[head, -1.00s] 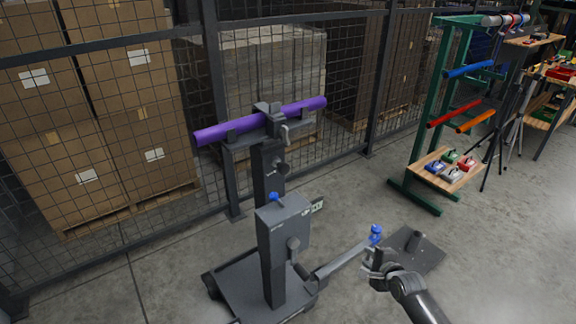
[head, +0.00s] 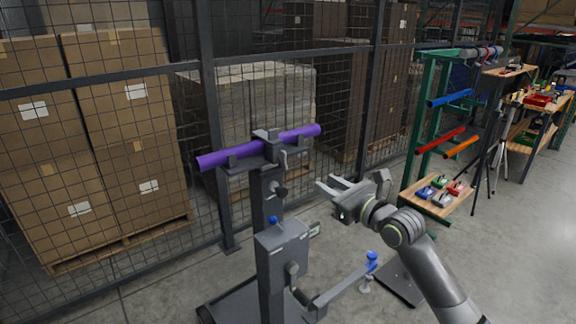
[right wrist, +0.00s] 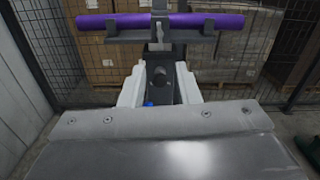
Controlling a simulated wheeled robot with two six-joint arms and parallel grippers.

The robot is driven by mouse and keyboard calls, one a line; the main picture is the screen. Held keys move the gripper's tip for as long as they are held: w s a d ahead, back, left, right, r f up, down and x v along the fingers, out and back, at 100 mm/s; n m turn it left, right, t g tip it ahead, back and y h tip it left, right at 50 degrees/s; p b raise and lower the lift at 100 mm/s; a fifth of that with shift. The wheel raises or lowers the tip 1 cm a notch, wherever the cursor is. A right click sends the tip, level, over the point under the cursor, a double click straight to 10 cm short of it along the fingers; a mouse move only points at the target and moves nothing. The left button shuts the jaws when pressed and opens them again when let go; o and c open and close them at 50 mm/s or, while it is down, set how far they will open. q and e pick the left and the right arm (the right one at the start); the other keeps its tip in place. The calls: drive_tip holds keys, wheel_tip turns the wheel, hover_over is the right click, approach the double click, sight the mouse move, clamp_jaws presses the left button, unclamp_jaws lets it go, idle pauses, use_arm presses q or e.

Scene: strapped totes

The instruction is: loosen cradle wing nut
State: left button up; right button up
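A purple tube (head: 218,159) lies in a dark grey cradle (head: 240,166) on top of a grey wheeled stand (head: 270,255). A clamp (head: 267,143) crosses the tube, with a small light grey handle (head: 284,161) on its right side. A dark knob (head: 279,190) sits lower on the post. I cannot tell for sure which is the wing nut. My right gripper (head: 325,182) is open and empty, right of the post and apart from it. In the right wrist view the knob (right wrist: 160,77) shows between the pale fingers, with the purple tube (right wrist: 115,21) above. My left gripper is out of view.
A mesh fence (head: 211,110) stands close behind the cradle, with stacked cartons (head: 130,90) beyond. The stand's lower arm (head: 340,290) with a blue knob (head: 371,260) reaches right. A green rack (head: 418,150) and a small shelf (head: 437,195) stand further right.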

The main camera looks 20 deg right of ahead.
drive_tip(key=b, duration=0.4)
approach(287, 160)
drive_tip(key=x, duration=0.9)
drive_tip(key=shift+w+a, duration=0.1)
drive_tip(key=shift+w, duration=0.1)
clamp_jaws()
